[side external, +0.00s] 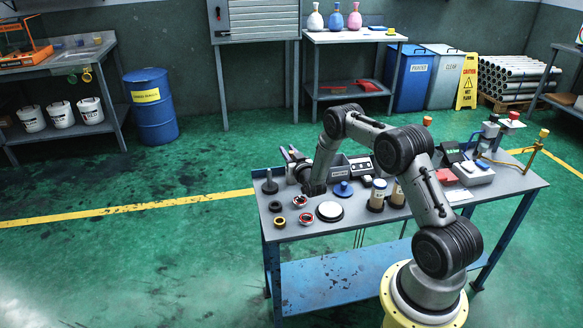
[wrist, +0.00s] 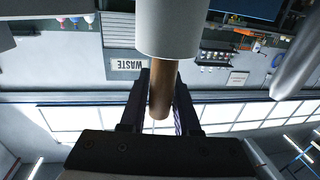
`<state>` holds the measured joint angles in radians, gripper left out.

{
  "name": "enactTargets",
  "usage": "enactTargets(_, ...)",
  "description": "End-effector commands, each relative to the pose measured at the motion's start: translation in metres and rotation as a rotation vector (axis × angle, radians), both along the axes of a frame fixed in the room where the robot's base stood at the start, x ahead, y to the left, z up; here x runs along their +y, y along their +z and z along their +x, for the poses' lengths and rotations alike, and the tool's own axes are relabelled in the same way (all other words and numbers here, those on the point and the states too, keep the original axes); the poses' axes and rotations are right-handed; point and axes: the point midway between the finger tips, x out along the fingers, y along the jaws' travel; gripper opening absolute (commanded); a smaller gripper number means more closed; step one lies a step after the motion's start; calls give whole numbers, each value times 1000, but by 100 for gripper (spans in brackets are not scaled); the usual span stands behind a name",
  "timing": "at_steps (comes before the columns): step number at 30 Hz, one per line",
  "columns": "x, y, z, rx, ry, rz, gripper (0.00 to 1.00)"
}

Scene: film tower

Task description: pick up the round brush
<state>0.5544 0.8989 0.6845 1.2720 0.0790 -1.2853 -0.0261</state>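In the wrist view, which is upside down, a brown round handle (wrist: 160,85) stands between the two fingers of my gripper (wrist: 160,100). A wide pale cylinder (wrist: 168,28) adjoins the handle beyond the fingertips. The handle looks like part of the round brush, but its bristles do not show. One finger is on each side of the handle, close to it; whether both touch it is not clear. In the side external view, my gripper (side external: 313,188) is low at the table's back left part and hides the brush.
The table (side external: 440,222) holds a dark upright piece (side external: 270,182), a white disc (side external: 330,211), a blue knobbed piece (side external: 343,188), small rings (side external: 280,221) and brown bottles (side external: 377,196) close by. A grey rod (wrist: 298,45) stands near at right in the wrist view.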

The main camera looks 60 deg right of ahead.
Motion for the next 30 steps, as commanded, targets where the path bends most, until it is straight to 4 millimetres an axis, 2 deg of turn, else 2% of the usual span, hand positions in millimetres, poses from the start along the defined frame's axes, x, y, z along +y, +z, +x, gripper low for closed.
enactTargets(1, 0, 0, 0, 0, 0, 0, 19)
enactTargets(4, 0, 0, 0, 0, 0, 0, 1)
enactTargets(5, 0, 0, 0, 0, 0, 0, 0)
enactTargets(18, 0, 4, 0, -2, 0, -1, 0)
enactTargets(23, 0, 25, 0, -4, 0, -3, 0)
enactTargets(30, 0, 71, 0, -3, 0, -2, 0)
